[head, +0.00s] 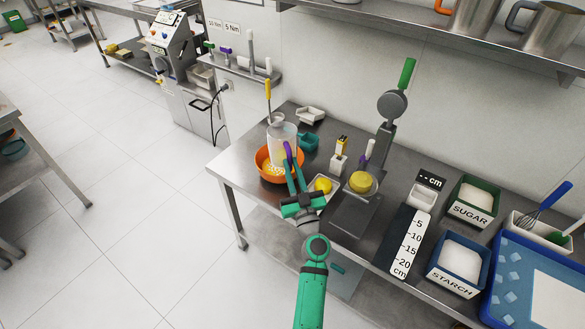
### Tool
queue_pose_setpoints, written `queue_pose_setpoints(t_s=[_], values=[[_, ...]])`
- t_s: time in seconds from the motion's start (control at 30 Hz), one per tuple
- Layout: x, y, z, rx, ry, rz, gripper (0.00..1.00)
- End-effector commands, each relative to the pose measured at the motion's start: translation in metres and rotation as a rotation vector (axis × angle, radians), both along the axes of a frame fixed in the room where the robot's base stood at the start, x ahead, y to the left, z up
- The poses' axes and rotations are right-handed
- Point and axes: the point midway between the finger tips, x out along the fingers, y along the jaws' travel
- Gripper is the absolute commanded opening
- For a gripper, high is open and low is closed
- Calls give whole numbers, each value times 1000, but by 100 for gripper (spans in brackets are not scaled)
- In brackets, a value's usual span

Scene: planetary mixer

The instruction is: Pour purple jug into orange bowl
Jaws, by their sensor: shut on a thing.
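The jug (281,138) is pale and see-through with a purple handle (288,154). The orange bowl (262,172) stands at the table's left end with pale yellow bits (271,169) in it. My gripper (292,168) is shut on the jug's handle, on the near side of the jug. The jug appears over the bowl's back right part and looks near upright; its height above the bowl is hard to tell. The jug and my fingers hide part of the bowl. No stream from the jug can be made out.
A teal container (309,142) sits right of the bowl, and a tray with a yellow thing (323,185) is close to my gripper. A grey press (388,125), a ruler plate (404,243), and starch (457,265) and sugar (472,203) bins stand further right.

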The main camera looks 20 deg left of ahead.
Motion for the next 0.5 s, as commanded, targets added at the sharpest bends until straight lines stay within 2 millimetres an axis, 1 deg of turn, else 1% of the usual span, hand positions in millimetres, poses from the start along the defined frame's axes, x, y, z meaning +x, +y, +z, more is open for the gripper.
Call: queue_pose_setpoints(t_s=[0.23,0.5], values=[[-1,-3,1,18,-31,30,0],[-3,-4,0,-10,6,31,0]])
